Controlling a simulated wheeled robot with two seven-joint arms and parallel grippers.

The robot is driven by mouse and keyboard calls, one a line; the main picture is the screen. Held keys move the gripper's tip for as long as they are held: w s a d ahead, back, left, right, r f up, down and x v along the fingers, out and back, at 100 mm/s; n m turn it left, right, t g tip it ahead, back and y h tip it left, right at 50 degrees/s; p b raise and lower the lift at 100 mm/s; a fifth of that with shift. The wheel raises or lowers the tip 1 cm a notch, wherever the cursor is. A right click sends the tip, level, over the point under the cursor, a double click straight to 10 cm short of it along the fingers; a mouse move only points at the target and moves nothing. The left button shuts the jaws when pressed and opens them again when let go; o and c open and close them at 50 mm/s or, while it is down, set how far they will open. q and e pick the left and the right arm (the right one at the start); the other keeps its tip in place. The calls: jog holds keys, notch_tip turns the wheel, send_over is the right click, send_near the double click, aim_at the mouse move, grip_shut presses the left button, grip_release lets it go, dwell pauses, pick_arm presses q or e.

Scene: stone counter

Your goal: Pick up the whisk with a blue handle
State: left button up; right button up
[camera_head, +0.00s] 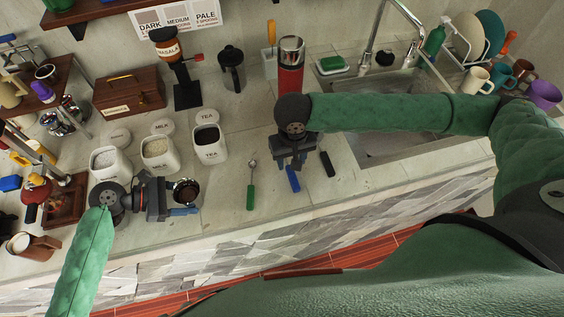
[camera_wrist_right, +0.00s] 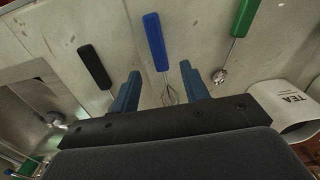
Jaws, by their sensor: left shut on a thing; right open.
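The whisk with a blue handle (camera_head: 293,180) lies on the counter below my right gripper (camera_head: 292,163), which hides its head in the head view. In the right wrist view the blue handle (camera_wrist_right: 155,42) points away, and its thin wire head shows between the two open blue fingers of my right gripper (camera_wrist_right: 160,82). The fingers do not touch it. My left gripper (camera_head: 183,211) is shut on a round steel cup (camera_head: 187,191) with dark contents, near the front of the counter.
A green-handled tool (camera_head: 250,196) lies left of the whisk and a black-handled tool (camera_head: 327,164) lies right of it. White canisters, including the tea canister (camera_head: 209,146), stand behind to the left. The sink (camera_head: 385,140) is at the right.

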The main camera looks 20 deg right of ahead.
aim_at(288, 164)
jog(key=shift+s+f, duration=0.2)
jog(key=shift+f, duration=2.6)
jog(key=shift+c, duration=0.4)
grip_shut()
